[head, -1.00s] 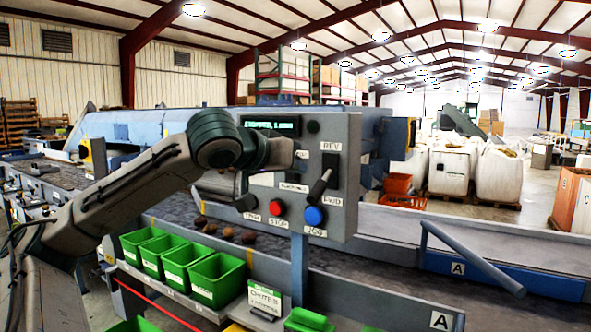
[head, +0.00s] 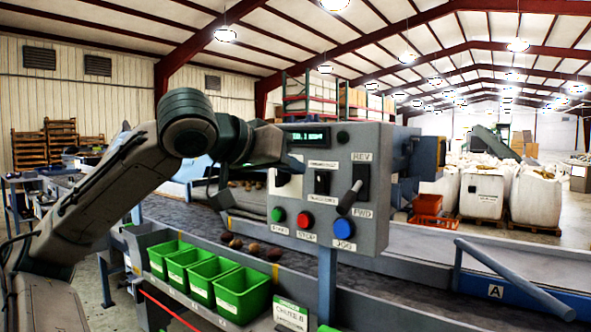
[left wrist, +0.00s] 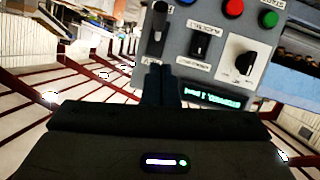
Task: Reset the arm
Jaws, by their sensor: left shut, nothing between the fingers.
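My left arm comes in from the left in the head view, bent high at the wrist. My left gripper (head: 272,150) is at the upper left edge of the grey control panel (head: 348,238), partly hidden by its own wrist. In the left wrist view, the shut, empty fingers (left wrist: 160,78) overlap the inverted panel beside the lit display (left wrist: 210,97); contact cannot be told. The panel has a white-plated dial (left wrist: 243,60), a small black switch (left wrist: 200,43), a REV/FWD lever (head: 350,198), and green (head: 278,214), red (head: 305,219) and blue (head: 344,228) buttons. My right gripper is not in view.
A dark conveyor belt (head: 185,216) with several potatoes (head: 254,248) runs behind and below the panel. Green bins (head: 244,291) line its near side. A blue-grey bar (head: 512,280) juts out at the right. White bulk bags (head: 535,198) stand farther back.

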